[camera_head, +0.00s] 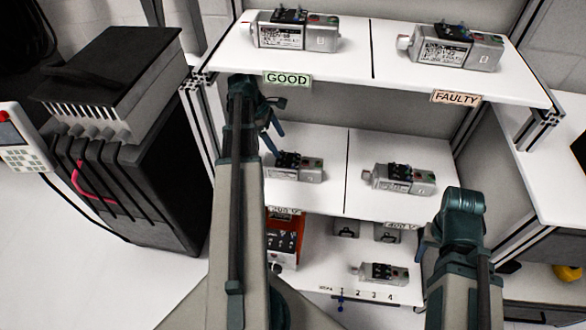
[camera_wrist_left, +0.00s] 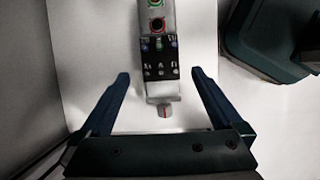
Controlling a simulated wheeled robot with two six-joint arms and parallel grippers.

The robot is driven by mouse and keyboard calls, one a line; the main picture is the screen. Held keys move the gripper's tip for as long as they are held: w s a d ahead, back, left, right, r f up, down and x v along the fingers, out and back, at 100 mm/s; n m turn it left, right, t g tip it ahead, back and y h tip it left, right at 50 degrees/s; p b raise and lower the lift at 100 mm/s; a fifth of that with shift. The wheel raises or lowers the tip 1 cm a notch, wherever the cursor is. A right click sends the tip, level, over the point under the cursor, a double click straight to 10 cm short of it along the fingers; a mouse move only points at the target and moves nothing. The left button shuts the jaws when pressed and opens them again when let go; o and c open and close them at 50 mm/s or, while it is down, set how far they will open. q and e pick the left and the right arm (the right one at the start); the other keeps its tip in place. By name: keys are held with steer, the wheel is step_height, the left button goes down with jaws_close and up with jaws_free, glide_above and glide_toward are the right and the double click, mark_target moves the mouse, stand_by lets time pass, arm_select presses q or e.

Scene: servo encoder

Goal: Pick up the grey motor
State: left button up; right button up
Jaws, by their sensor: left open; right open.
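Several grey motors with black terminal blocks lie on the shelves. One motor (camera_head: 296,167) is on the left half of the middle shelf, partly behind my left gripper (camera_head: 273,128). In the left wrist view this motor (camera_wrist_left: 158,60) points its shaft towards the gripper (camera_wrist_left: 160,76). The open fingers stand on either side of its shaft end, with gaps on both sides. Other motors are at middle right (camera_head: 399,179), top left (camera_head: 295,31), top right (camera_head: 451,47) and on the bottom level (camera_head: 379,272). My right gripper (camera_head: 432,240) is open, low at the right, its fingers mostly hidden.
The top shelf (camera_head: 350,62) carries a GOOD label (camera_head: 287,79) and a FAULTY label (camera_head: 455,97), and overhangs the middle shelf (camera_head: 335,198). A red-and-black box (camera_head: 282,240) is at lower left. A dark cabinet (camera_head: 150,190) stands left of the rack, a side table (camera_head: 545,190) right.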

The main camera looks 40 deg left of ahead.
mark_target(289, 160)
arm_select(q)
steer(key=b+x, duration=0.7)
steer(key=x, duration=0.1)
steer(key=shift+f, duration=0.15)
steer(key=b+x, duration=0.5)
steer(key=shift+f, duration=0.15)
jaws_close()
stand_by(0.3)
